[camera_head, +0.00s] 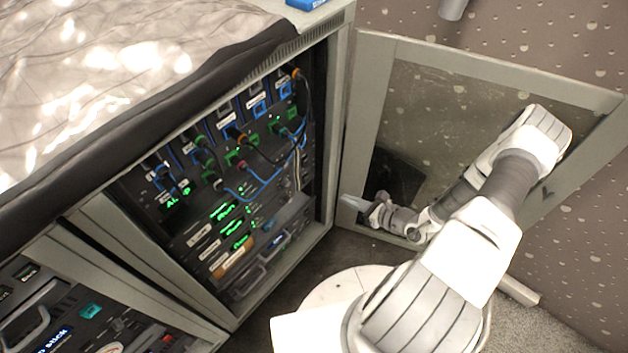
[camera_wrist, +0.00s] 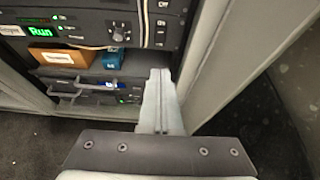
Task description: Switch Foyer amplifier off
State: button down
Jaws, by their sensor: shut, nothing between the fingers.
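Amplifiers with green displays fill the lower middle of the open rack in the head view. The lowest one (camera_head: 240,242) has a white label too small to read there. In the wrist view, the amplifier (camera_wrist: 85,27) just above the shelf shows a green "Run" display. Its label at the left edge is partly cut and seems to read Foyer; switches and a knob sit to the right. My gripper (camera_head: 345,200) is shut and empty, outside the rack's right edge by the open door. In the wrist view its fingers (camera_wrist: 160,72) point at the rack's lower right side, touching no control.
The open glass door (camera_head: 480,68) stands right of the rack, behind my arm. Cables (camera_head: 265,190) hang across the upper units. An orange box (camera_wrist: 60,57) and a blue item (camera_wrist: 112,60) lie on the shelf. A frame post (camera_wrist: 235,65) stands right of my fingers.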

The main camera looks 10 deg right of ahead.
dwell(0.3)
jog(key=b, duration=0.4)
send_near(307, 181)
jog(key=f+x, duration=0.1)
jog(key=x, duration=0.4)
jog(key=shift+w+a, duration=0.35)
jog(key=shift+w, duration=0.25)
jog(key=shift+w+a, duration=0.15)
jog(key=shift+f, duration=0.1)
